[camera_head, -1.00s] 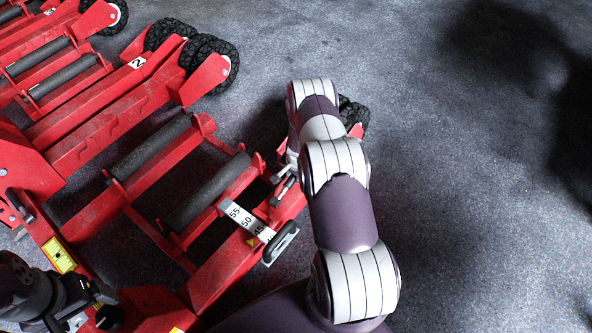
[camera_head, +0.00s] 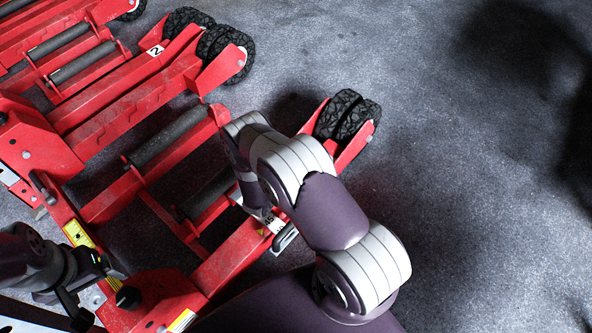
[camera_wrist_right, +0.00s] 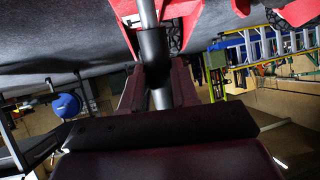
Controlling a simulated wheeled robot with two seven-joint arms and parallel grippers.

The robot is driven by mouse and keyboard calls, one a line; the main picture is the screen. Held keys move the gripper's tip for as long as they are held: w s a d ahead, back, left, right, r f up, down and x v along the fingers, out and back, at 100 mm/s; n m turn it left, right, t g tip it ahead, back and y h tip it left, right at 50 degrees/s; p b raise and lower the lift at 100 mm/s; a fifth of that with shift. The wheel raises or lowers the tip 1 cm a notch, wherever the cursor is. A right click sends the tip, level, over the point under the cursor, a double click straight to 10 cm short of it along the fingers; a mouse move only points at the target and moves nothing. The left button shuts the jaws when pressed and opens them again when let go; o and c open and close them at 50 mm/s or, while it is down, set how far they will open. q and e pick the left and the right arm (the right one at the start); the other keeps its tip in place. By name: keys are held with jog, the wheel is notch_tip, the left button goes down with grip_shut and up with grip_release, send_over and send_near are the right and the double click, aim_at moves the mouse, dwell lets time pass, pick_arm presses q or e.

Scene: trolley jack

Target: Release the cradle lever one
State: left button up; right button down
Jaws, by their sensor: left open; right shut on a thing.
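The red jack with its cradle (camera_head: 225,258) lies in the middle of the head view, two dark rollers (camera_head: 168,138) across it. A small handle (camera_head: 285,238) shows at its right side, beside the measuring strip. My right arm covers part of the cradle, and my right gripper is hidden in the head view. In the right wrist view my right gripper (camera_wrist_right: 158,75) is shut on a bar with a black sleeve (camera_wrist_right: 152,45); I cannot tell whether this is lever one. My left gripper (camera_head: 95,290) is open at lower left, near a black knob (camera_head: 128,297) on the red frame.
Another red jack marked 2 (camera_head: 155,50) stands close by at upper left. Black wheels (camera_head: 350,115) stand at the jack's far end. Grey floor at right is clear. The wrist view shows a yellow ladder (camera_wrist_right: 275,45) and a blue round object (camera_wrist_right: 67,105).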

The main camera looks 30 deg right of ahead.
jog(key=shift+s+a+t+h+b, duration=0.15)
jog(key=shift+a+t+h+b, duration=0.05)
jog(key=shift+a+h+b, duration=0.3)
jog(key=shift+s+a+t+h+b, duration=0.15)
jog(key=shift+a+t+h+b, duration=0.1)
jog(key=shift+a+h, duration=0.25)
jog(key=shift+r, duration=0.1)
jog(key=c, duration=0.8)
grip_release()
jog(key=shift+c, duration=0.2)
jog(key=p+v, duration=0.4)
jog(key=v, duration=0.8)
jog(key=shift+a, duration=0.3)
